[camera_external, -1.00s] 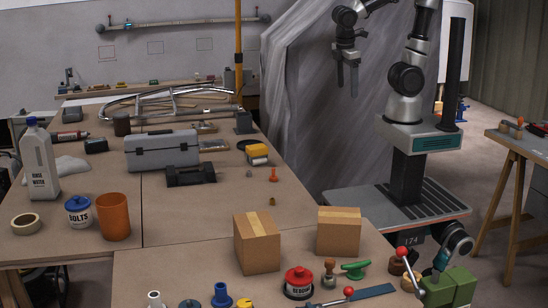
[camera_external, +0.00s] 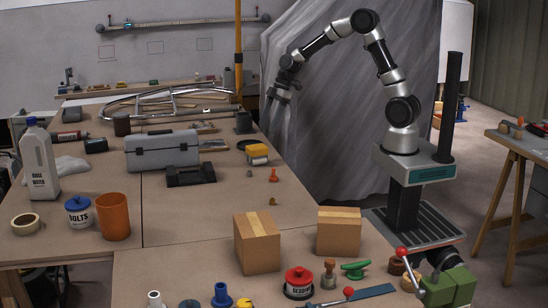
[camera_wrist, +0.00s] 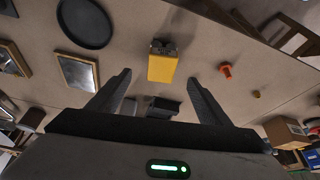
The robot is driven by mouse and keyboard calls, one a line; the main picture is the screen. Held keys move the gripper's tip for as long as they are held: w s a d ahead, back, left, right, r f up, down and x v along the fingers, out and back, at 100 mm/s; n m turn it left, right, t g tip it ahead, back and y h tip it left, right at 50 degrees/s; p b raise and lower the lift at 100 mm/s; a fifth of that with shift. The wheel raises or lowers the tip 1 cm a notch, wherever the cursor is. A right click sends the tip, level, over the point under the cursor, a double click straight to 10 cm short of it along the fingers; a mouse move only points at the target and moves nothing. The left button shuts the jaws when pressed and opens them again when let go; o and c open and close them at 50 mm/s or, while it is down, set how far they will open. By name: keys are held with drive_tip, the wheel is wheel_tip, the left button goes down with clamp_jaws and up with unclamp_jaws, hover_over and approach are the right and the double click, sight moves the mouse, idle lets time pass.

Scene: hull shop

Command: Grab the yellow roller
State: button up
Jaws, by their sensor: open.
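The yellow roller (camera_external: 257,151) lies on the long table near its right edge, behind the small orange piece. In the wrist view the yellow roller (camera_wrist: 162,68) is a yellow block with a dark end, beyond and between my two fingertips. My gripper (camera_external: 279,99) is open and empty, above the table's right edge and well above the roller. In the wrist view my gripper (camera_wrist: 161,77) has its fingers spread wide, one on each side of the roller, not touching it.
A grey toolbox (camera_external: 161,150) and a black tool case (camera_external: 190,174) stand left of the roller. A dark round dish (camera_wrist: 84,22) lies near it. A small orange piece (camera_external: 273,175) is in front. Two cardboard boxes (camera_external: 257,243) stand nearer the camera.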

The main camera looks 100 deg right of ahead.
sight(260, 146)
drive_tip(key=b+x, duration=0.1)
drive_tip(key=x, duration=0.7)
drive_tip(key=shift+w+a+f, duration=0.1)
drive_tip(key=shift+f, duration=0.25)
drive_tip(key=shift+b+x, duration=0.4)
drive_tip(key=shift+x, duration=2.2)
drive_tip(key=shift+a, duration=0.15)
drive_tip(key=c, duration=1.4)
